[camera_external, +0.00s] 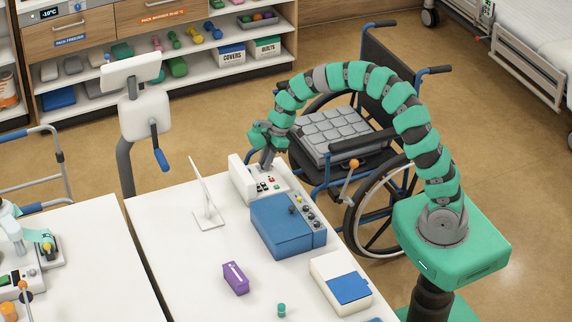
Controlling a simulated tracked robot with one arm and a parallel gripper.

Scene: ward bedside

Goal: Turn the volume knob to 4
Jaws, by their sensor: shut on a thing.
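A white control unit (242,184) with small red and dark controls stands on the white table at its far edge. My gripper (265,164) reaches down from my green arm to the top of this unit. Its fingers are shut on a small part there, apparently the volume knob, which the fingers hide. No knob pointer, number or scale can be read at this size.
A blue box (275,229) with several knobs stands right in front of the unit. A white panel on a stand (202,190) is to its left. A purple box (235,278) and a white-and-blue box (341,282) lie nearer. A wheelchair (350,150) stands behind, under my arm.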

